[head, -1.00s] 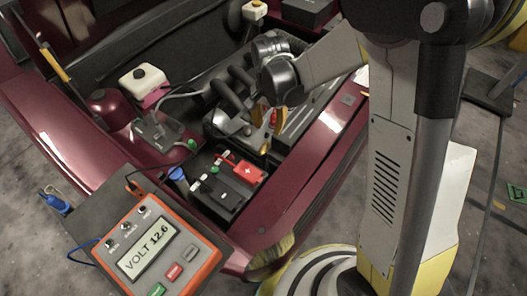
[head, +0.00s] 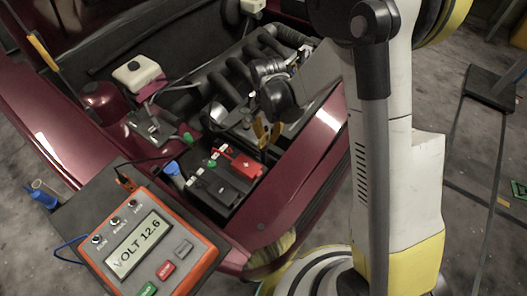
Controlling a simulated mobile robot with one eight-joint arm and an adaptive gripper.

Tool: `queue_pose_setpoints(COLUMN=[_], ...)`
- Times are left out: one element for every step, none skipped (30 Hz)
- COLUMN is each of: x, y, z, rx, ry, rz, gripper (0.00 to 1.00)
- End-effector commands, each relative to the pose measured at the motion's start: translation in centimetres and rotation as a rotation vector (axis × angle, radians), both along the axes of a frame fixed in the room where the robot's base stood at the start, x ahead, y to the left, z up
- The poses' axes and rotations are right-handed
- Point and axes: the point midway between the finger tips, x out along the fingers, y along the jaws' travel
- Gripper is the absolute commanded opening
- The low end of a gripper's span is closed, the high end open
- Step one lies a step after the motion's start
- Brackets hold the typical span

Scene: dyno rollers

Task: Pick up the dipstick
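My gripper (head: 266,132) hangs at the end of my arm over the right side of the open engine bay, just behind the red-covered end of the battery. Its yellow fingers are small and partly covered by my dark wrist. I cannot tell whether they are apart or closed, or whether anything is between them. I cannot make out the dipstick clearly; my wrist and gripper cover part of the engine (head: 232,85) around them.
The battery (head: 222,182) with its red terminal cover (head: 238,161) is close in front of my gripper. An orange voltmeter (head: 150,245) reading 12.6 stands at the front left. A white-capped reservoir (head: 138,75) is at left. The maroon car body (head: 290,190) edges the bay.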

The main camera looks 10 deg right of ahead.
Motion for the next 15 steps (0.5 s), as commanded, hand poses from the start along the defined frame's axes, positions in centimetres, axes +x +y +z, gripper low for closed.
queue_pose_setpoints(x=[0.00, 0.00, 0.01, 0.01, 0.01, 0.01, 0.01, 0.01, 0.01, 0.00, 0.01, 0.01, 0.01, 0.01, 0.01], y=[0.00, 0.00, -0.01, -0.01, -0.01, -0.01, -0.01, -0.01, -0.01, 0.00, -0.01, -0.01, -0.01, -0.01, -0.01], z=[0.01, 0.01, 0.01, 0.01, 0.01, 0.01, 0.01, 0.01, 0.01, 0.01, 0.02, 0.01, 0.02, 0.03, 0.09], rx=[0.000, 0.000, 0.000, 0.000, 0.000, 0.000, 0.000, 0.000, 0.000, 0.000, 0.000, 0.000, 0.000, 0.000, 0.000], ry=[0.000, 0.000, 0.000, 0.000, 0.000, 0.000, 0.000, 0.000, 0.000, 0.000, 0.000, 0.000, 0.000, 0.000, 0.000], rz=[0.000, 0.000, 0.000, 0.000, 0.000, 0.000, 0.000, 0.000, 0.000, 0.000, 0.000, 0.000, 0.000, 0.000, 0.000], gripper=[0.00, 0.00, 0.00, 0.00, 0.00, 0.00, 0.00, 0.00, 0.00, 0.00, 0.00, 0.00, 0.00, 0.00, 0.00])
